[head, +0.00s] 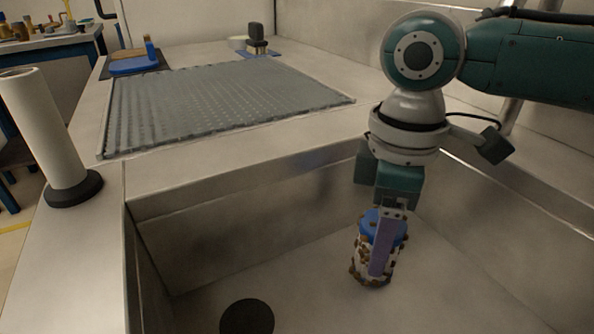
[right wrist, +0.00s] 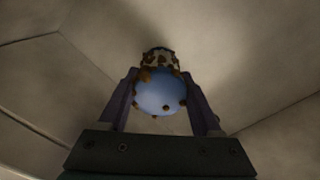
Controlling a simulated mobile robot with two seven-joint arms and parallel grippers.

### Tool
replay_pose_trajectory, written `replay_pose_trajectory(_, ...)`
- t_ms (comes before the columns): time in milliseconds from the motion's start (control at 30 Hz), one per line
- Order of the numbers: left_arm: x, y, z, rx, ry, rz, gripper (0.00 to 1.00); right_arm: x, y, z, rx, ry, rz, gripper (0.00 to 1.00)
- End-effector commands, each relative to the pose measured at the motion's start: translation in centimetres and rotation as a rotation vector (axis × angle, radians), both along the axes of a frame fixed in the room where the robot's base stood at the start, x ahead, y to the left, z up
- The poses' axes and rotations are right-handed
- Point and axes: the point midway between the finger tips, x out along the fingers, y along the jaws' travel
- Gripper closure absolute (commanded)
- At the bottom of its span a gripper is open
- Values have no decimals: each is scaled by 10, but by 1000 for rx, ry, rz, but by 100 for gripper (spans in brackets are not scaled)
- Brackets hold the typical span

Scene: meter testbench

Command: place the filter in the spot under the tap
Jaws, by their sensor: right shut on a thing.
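The filter (head: 362,262) is a short cylinder with a blue cap and a white body covered in brown spots. It is inside the sink basin, roughly upright. My right gripper (head: 384,245) points down and is shut on it, one finger crossing its front. In the right wrist view the filter's blue end (right wrist: 160,93) sits between the two fingers. I cannot tell whether the filter's bottom touches the basin floor (head: 310,290). The tap cannot be made out for certain; a metal pipe (head: 513,108) shows partly behind my right arm. My left gripper is not in view.
A dark round drain (head: 247,316) lies in the basin floor, left of the filter. Basin walls rise close around the gripper. A ribbed grey mat (head: 220,105) covers the counter behind. A white paper roll (head: 45,130) stands on the left ledge.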

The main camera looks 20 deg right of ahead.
Motion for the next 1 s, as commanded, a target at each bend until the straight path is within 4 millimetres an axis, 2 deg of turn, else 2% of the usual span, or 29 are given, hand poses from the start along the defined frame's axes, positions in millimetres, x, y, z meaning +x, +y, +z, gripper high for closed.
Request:
replay_pose_trajectory(267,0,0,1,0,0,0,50,0,0,-1,1,-1,0,99)
replay_pose_trajectory(300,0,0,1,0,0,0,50,0,0,-2,1,-1,0,33)
replay_pose_trajectory(533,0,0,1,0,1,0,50,0,0,-2,1,-1,0,8)
replay_pose_trajectory(567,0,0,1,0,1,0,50,0,0,-1,1,-1,0,5)
replay_pose_trajectory(867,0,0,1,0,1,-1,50,1,0,2,-1,-2,0,5)
replay_pose_trajectory(1000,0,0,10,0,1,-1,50,1,0,24,1,-3,0,5)
